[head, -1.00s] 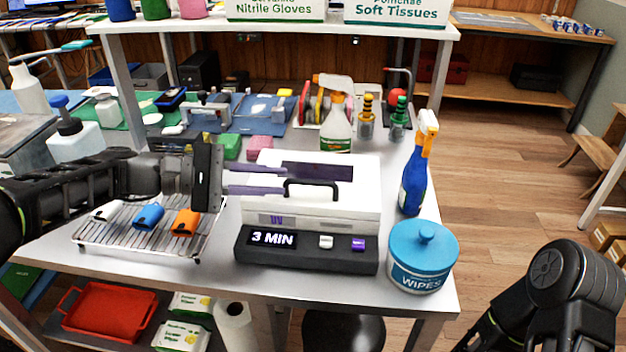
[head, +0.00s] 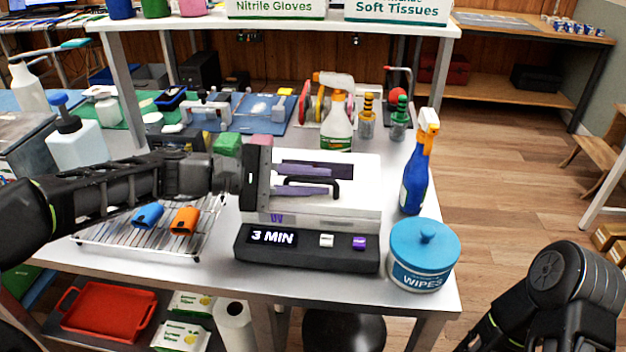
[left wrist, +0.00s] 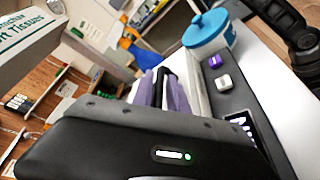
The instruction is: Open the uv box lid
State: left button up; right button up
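The UV box (head: 365,225) is a white box on a dark base with a "3 MIN" display, and its lid looks closed. A black handle (head: 336,188) stands on the lid. My left gripper (head: 320,181) is over the lid with its two purple-grey fingers apart, one on the far side and one on the near side of the handle. In the left wrist view the handle (left wrist: 161,84) shows between the fingers. I cannot tell whether they touch it. My right gripper is not in view.
A blue wipes tub (head: 424,262) and a blue spray bottle (head: 415,180) stand right of the box. A wire rack (head: 150,247) with blue and orange cases is on the left, under my left arm. A white spray bottle (head: 337,128) stands behind the box.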

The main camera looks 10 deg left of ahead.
pick_arm(q)
grip_shut()
dwell(1.2)
